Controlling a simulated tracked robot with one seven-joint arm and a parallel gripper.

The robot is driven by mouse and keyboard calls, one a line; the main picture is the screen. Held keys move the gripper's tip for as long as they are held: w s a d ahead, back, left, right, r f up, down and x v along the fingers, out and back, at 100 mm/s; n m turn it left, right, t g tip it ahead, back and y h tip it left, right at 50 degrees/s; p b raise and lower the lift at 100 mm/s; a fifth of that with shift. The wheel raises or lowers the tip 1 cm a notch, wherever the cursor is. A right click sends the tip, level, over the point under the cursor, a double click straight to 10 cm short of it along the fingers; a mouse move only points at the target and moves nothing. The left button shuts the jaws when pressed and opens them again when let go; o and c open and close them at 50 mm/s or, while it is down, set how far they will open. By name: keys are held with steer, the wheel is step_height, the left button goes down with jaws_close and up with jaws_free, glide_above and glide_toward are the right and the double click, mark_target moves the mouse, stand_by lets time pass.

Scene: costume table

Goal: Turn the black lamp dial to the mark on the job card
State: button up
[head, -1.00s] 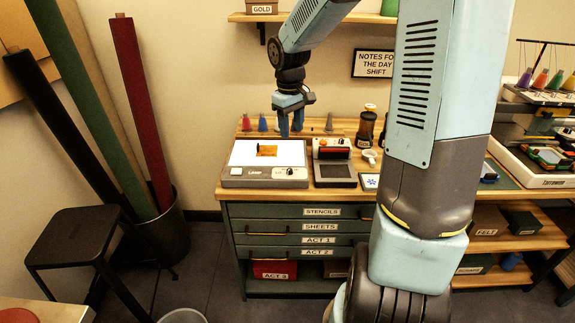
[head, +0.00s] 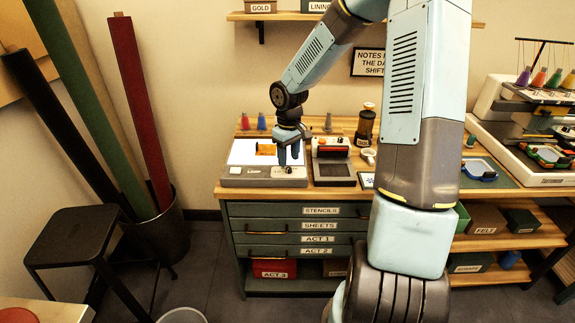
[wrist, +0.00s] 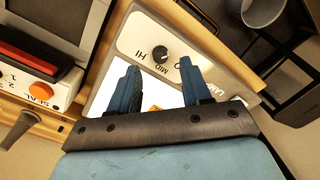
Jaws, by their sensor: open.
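The black lamp dial (wrist: 160,53) is a small round knob on the pale front panel of the lamp box (head: 240,180). The dial also shows small in the head view (head: 288,170). My gripper (wrist: 158,66) is open and empty, pointing down at the panel. In the wrist view the dial appears between the two blue fingers, a little beyond their tips; contact is not visible. In the head view my gripper (head: 290,161) hangs just above the dial. I cannot identify a job card.
An orange piece (head: 266,150) lies on the lamp's lit top. A sealer (head: 333,168) with a red bar stands close on the right. Thread cones (head: 262,121) stand behind.

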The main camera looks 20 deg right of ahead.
mark_target(289, 168)
steer(key=shift+f, duration=1.8)
